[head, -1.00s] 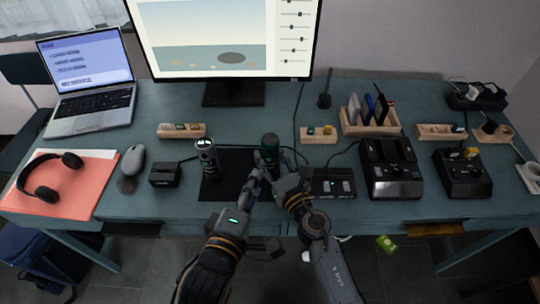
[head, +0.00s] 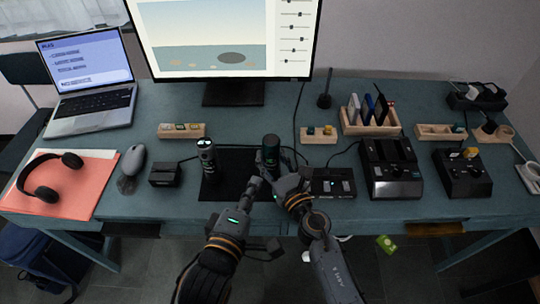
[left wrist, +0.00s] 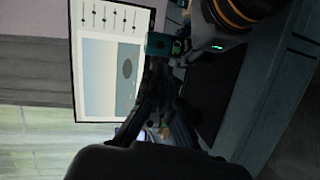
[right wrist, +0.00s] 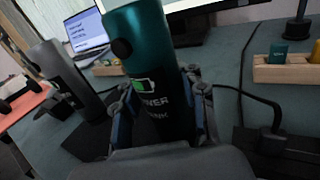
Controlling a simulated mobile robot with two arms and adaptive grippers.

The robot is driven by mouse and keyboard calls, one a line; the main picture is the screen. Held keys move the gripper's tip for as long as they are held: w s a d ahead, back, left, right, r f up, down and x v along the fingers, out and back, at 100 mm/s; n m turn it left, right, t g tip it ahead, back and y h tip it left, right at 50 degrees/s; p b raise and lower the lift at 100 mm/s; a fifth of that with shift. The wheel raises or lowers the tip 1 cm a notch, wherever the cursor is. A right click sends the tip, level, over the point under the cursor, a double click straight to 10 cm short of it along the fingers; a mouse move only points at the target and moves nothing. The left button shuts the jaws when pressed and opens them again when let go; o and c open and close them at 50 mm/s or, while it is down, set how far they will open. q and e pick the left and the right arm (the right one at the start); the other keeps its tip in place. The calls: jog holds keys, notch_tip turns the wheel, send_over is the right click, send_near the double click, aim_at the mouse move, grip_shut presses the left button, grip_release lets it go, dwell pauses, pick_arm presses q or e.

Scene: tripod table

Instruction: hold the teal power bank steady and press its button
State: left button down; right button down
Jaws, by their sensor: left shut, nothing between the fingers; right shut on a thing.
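The teal power bank (head: 270,148) stands upright near the middle of the desk, at the dark mat's right edge. My right gripper (head: 277,172) is shut on it from the front right. In the right wrist view the power bank (right wrist: 147,55) shows between both fingers, with a round black button (right wrist: 121,48) high on its left side and a green battery mark below. My left gripper (head: 257,181) is shut and empty, a little in front of the power bank and apart from it. In the left wrist view the power bank's teal end (left wrist: 157,43) shows beyond my dark fingers.
A grey cylinder (head: 207,157) stands left of the power bank on the dark mat (head: 226,187). A small black box (head: 164,174) is farther left. A black dock (head: 332,184) lies close to the right of my right gripper. The monitor (head: 230,40) stands behind.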

aim_at(271, 154)
pick_arm(q)
jog(key=shift+f, duration=0.1)
dwell(0.6)
jog(key=shift+s+d+f+n+g+h, duration=0.3)
jog(key=shift+d+g+h, duration=0.15)
jog(key=shift+g+h, duration=0.45)
jog(key=shift+s+d+f+n+g+h, duration=0.35)
jog(key=shift+g+h, duration=0.2)
jog(key=shift+h, duration=0.6)
jog(key=shift+s+d+f+n+g+h, duration=0.25)
jog(key=shift+d+g+h, duration=0.25)
jog(key=shift+g+h, duration=0.4)
jog(key=shift+w, duration=0.1)
jog(key=w, duration=0.8)
jog(key=shift+w, duration=0.35)
jog(key=shift+w, duration=0.1)
